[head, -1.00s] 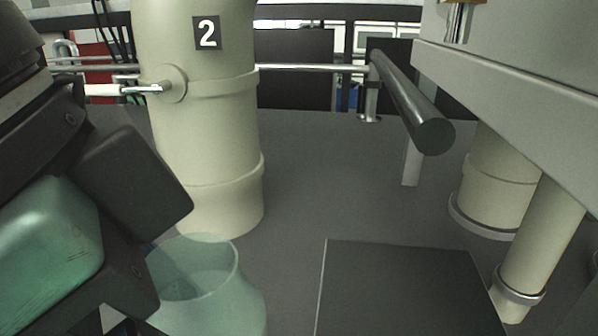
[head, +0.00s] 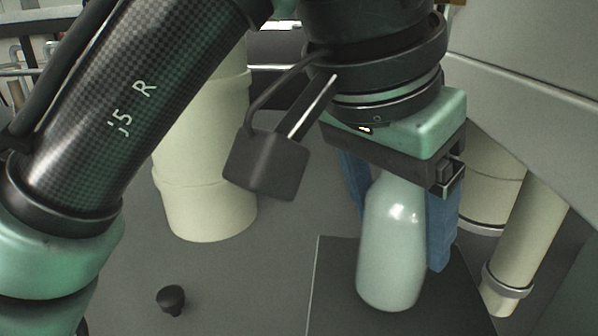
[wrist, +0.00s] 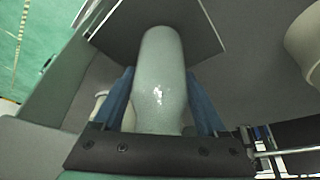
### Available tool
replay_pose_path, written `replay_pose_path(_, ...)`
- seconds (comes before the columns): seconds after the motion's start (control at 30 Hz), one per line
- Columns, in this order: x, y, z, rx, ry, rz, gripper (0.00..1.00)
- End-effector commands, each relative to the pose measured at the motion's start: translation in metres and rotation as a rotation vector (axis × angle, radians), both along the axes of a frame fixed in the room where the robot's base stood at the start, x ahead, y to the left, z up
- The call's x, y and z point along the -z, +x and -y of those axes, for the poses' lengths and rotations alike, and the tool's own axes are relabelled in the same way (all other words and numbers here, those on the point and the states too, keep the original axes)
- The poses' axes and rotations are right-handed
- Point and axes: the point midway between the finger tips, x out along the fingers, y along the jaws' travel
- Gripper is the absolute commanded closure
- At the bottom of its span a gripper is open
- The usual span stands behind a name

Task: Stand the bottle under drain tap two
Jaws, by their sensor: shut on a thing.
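The pale green bottle (head: 392,262) is upright in my gripper (head: 399,240), over the dark square plate (head: 330,290) on the floor. Its blue fingers are on either side of the bottle. The wrist view also shows the bottle (wrist: 158,85) between the fingers (wrist: 160,75), with its base toward the plate (wrist: 105,40). I cannot tell whether the base touches the plate. The cream column (head: 205,195) that carried the "2" sign and a tap is left of the bottle. Its sign and tap are hidden behind my arm.
A black knob (head: 171,300) stands on the floor at lower left. Cream pipes (head: 527,235) stand close to the right of the bottle, under a grey overhanging edge (head: 535,110). The floor between the column and the plate is clear.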

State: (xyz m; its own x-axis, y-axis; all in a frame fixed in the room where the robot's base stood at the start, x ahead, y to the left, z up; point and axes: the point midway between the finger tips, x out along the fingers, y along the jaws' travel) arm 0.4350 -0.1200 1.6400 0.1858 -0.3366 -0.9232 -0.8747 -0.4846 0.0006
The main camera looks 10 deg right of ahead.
Motion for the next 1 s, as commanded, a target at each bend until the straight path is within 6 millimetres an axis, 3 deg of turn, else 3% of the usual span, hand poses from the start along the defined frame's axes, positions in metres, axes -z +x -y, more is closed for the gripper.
replay_pose_path(0.03, 0.000, 0.003, 0.008, 0.003, 0.001, 0.001, 0.80)
replay_pose_path(0.47, 0.011, 0.003, 0.005, -0.001, 0.001, -0.001, 0.80)
replay_pose_path(0.5, 0.011, 0.003, 0.005, -0.001, 0.001, -0.001, 0.21)
replay_pose_path(0.6, 0.010, 0.003, 0.005, -0.001, 0.001, -0.001, 0.03)
replay_pose_path(0.63, 0.010, 0.003, 0.005, -0.001, 0.001, -0.001, 0.00)
replay_pose_path(1.0, 0.005, 0.003, 0.004, -0.001, 0.002, 0.002, 0.00)
